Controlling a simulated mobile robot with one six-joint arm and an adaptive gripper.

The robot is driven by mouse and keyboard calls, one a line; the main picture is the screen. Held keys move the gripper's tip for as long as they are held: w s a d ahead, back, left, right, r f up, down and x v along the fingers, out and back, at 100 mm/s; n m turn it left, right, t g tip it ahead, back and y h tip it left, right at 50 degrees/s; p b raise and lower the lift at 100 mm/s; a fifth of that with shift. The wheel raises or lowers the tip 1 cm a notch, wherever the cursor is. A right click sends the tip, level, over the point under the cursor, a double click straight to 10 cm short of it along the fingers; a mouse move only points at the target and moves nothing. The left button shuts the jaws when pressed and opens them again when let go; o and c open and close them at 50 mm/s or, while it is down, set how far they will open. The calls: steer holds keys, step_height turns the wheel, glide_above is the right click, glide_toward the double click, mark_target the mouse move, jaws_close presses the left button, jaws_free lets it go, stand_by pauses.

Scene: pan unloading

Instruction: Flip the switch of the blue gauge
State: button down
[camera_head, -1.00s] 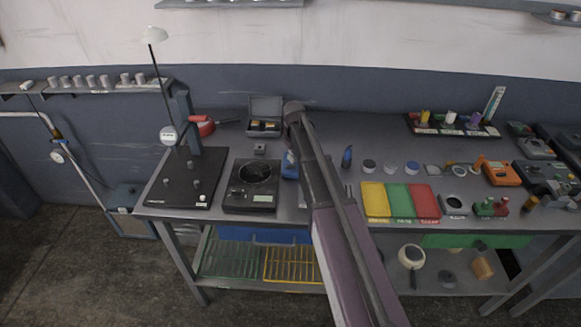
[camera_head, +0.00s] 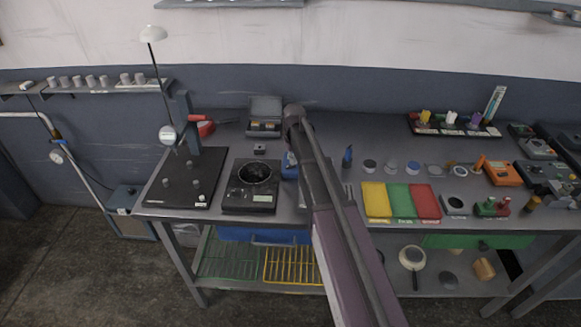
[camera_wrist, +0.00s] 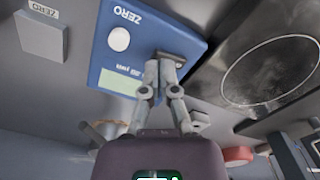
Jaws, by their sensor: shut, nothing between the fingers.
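The blue gauge (camera_wrist: 125,45) fills the upper middle of the wrist view, upside down. Its face has a ZERO label, a white round button (camera_wrist: 119,39) and a pale green display (camera_wrist: 118,82). A dark grey switch block (camera_wrist: 180,60) is at the gauge's edge. My gripper (camera_wrist: 166,64) is shut and empty, with its fingertips over the gauge face at the switch. I cannot tell whether they touch it, and they hide part of it. In the head view the blue gauge (camera_head: 289,167) is mostly hidden by my arm.
A black scale with a round pan (camera_head: 255,174) stands left of the gauge; its dark plate (camera_wrist: 268,70) shows close by in the wrist view. A grey ZERO block (camera_wrist: 42,33) is at the left there. Yellow, green and red trays (camera_head: 376,200) lie right of my arm.

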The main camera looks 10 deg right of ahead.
steer(key=shift+f+b, duration=0.6)
steer(key=shift+f, duration=0.05)
stand_by(0.5)
steer(key=shift+r, duration=0.15)
steer(key=shift+r+p, duration=3.4)
steer(key=shift+p, duration=0.15)
steer(key=s+a+m, duration=0.1)
steer(key=s+m, duration=0.2)
steer(key=s, duration=2.3)
steer(key=shift+a, duration=0.15)
